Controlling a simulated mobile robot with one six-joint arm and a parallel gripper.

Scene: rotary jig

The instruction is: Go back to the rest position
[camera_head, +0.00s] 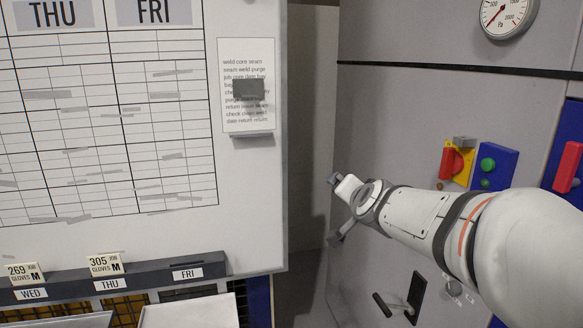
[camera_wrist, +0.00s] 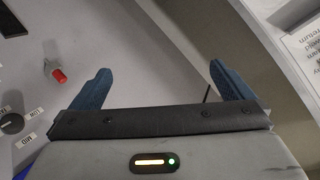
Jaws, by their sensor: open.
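My white arm reaches in from the right in the head view, in front of a grey cabinet wall. My gripper (camera_head: 338,208) is at its far end, near the gap beside the whiteboard. In the wrist view my gripper (camera_wrist: 160,85) shows two blue fingers spread wide apart, with nothing between them. The fingers touch nothing that I can see.
A whiteboard (camera_head: 130,120) with a schedule and a posted sheet (camera_head: 245,80) stands at the left. Glove cards stand on the ledge (camera_head: 145,273) below it. The grey cabinet (camera_head: 400,120) carries a gauge (camera_head: 507,15), a red-yellow switch (camera_head: 455,162) and a green button (camera_head: 488,164). A red-tipped knob (camera_wrist: 59,75) shows in the wrist view.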

